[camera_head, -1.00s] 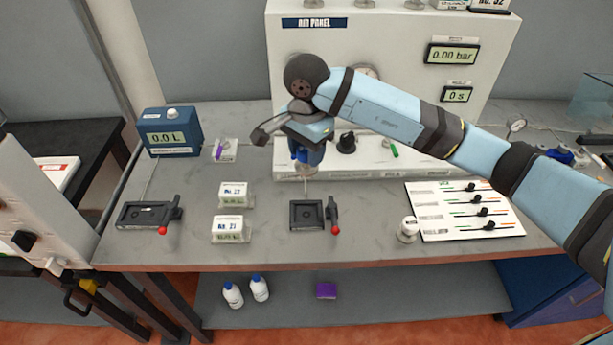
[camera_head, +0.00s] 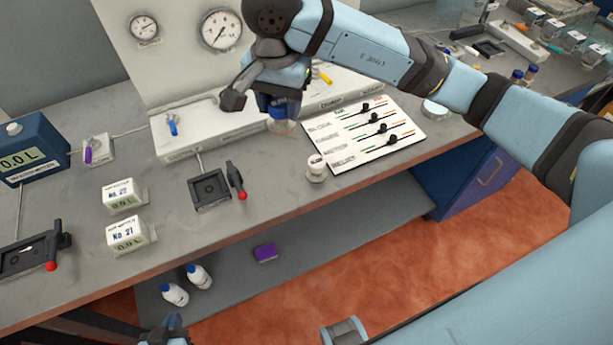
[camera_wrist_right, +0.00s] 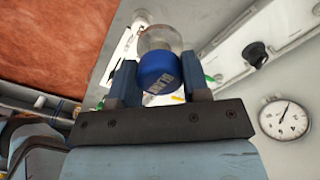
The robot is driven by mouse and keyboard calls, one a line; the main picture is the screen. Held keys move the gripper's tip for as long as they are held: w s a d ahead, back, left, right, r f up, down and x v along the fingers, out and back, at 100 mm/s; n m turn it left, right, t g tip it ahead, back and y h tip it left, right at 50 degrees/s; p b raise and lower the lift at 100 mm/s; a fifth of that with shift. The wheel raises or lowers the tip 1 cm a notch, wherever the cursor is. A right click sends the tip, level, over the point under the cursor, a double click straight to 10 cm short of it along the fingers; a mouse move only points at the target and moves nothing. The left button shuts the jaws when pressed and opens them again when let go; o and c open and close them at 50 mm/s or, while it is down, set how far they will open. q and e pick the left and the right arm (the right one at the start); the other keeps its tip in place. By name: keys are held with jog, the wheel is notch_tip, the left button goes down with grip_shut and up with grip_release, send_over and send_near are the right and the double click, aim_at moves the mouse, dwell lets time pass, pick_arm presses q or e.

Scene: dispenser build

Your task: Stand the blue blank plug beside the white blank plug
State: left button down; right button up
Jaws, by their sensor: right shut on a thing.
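The blue blank plug (camera_head: 279,122) has a blue lettered cap and a clear, glassy body. My right gripper (camera_head: 277,98) is shut on it and holds it above the bench. In the right wrist view, the blue cap (camera_wrist_right: 158,72) sits between the two fingers. The white blank plug (camera_head: 316,168) stands upright on the bench, near its front edge. The held plug is up and to the left of it in the head view, apart from it. A dark blue part at the bottom edge appears to be my left gripper (camera_head: 166,331); its fingers are not clear.
A white board with black knobs (camera_head: 365,135) lies right of the white plug. A black fixture with a red-tipped lever (camera_head: 211,190) is to the left. The panel's white base (camera_head: 210,133) stands behind. Bare bench (camera_head: 275,172) lies between fixture and white plug.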

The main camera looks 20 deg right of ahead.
notch_tip(320, 180, down, 19)
jog(key=shift+s+f+p, duration=0.1)
jog(key=shift+p, duration=1)
jog(key=shift+f, duration=0.3)
jog(key=shift+f, duration=0.2)
jog(key=o, duration=1)
jog(key=shift+r, duration=0.1)
